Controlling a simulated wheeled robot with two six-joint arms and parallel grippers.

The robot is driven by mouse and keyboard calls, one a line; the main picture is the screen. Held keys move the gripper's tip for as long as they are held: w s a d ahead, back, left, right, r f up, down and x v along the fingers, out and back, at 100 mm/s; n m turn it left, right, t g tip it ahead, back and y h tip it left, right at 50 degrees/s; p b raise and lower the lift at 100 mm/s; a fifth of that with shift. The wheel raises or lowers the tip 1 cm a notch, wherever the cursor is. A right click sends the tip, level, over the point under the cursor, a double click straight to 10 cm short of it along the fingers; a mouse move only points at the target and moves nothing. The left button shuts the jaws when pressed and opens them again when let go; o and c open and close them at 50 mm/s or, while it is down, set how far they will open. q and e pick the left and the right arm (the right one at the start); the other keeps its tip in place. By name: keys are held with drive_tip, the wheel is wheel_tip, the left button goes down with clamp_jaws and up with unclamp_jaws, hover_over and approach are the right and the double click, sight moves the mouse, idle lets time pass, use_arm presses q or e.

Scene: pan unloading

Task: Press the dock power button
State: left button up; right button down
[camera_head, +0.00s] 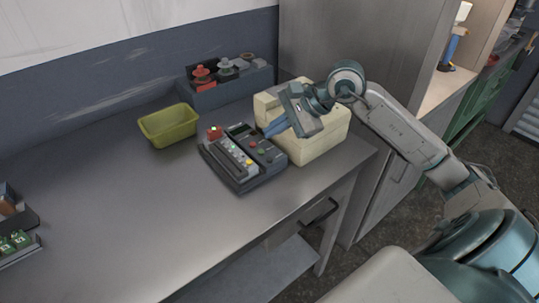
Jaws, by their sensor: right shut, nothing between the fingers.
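The dock (241,181) is a dark grey device on the metal table, with a row of small coloured buttons on its left part and red and green buttons on its right part. I cannot tell which one is the power button. My right gripper (269,131) is shut and empty. Its blue fingers point left and down, just above the back right part of the dock, in front of a cream block-shaped thing (318,145). I cannot tell whether the fingertips touch the dock. My left gripper is not in view.
A yellow-green bin (168,128) stands left of the dock. A small red object (214,132) sits at the dock's back left. A blue-grey box (228,90) with several parts stands behind. Trays with green items (17,242) lie at the far left. The front table is clear.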

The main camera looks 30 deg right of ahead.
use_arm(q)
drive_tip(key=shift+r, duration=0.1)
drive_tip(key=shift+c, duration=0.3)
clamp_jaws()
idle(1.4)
